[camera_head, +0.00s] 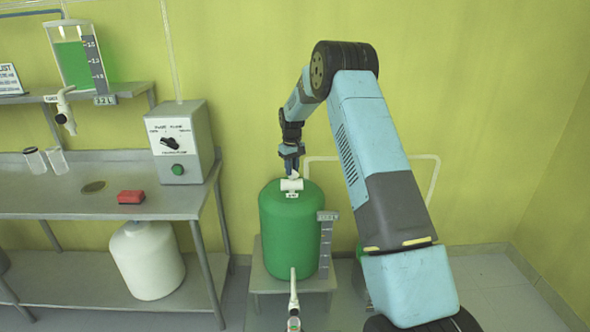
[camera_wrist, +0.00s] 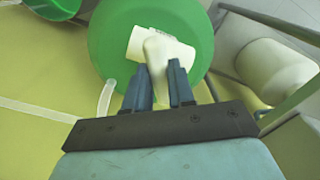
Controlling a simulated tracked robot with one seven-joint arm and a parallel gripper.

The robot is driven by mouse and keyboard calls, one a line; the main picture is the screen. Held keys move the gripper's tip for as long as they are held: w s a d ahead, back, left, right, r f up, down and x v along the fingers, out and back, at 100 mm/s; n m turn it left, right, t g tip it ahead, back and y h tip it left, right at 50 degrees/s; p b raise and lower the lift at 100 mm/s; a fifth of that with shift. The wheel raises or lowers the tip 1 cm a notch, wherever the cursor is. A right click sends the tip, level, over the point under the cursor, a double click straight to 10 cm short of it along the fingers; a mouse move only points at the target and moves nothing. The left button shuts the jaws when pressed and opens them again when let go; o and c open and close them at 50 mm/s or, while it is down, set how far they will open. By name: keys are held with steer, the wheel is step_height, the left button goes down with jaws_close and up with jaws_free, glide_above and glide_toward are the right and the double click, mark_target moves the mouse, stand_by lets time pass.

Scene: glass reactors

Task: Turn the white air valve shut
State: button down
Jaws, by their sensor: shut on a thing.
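The white air valve (camera_head: 291,186) sits on top of the green reactor vessel (camera_head: 289,232), which stands on a low stand. In the wrist view the white valve body (camera_wrist: 135,42) lies across the green lid (camera_wrist: 110,25), and its white handle (camera_wrist: 156,58) points toward my gripper. My gripper (camera_head: 291,168) is just above the valve in the head view. In the wrist view my gripper (camera_wrist: 163,78) has its two dark blue fingers on either side of the handle, shut on it.
A grey bench (camera_head: 75,205) on the left holds a control box (camera_head: 182,140), a red sponge (camera_head: 131,197) and glass cylinders. A white tank (camera_head: 147,262) stands on its lower shelf. A tap (camera_head: 293,300) projects from the vessel's front. Bare floor lies at the right.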

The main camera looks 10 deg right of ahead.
steer(key=m, duration=0.4)
steer(key=shift+w+a+r, duration=0.1)
steer(key=shift+a, duration=0.3)
steer(key=shift+m, duration=0.9)
steer(key=shift+w+d+m, duration=0.1)
steer(key=shift+d+m, duration=0.05)
steer(key=shift+m, duration=0.15)
steer(key=c, duration=1)
jaws_free()
steer(key=shift+d, duration=0.15)
steer(key=shift+o, duration=0.2)
step_height(320, 180, up, 14)
steer(key=shift+f, duration=0.2)
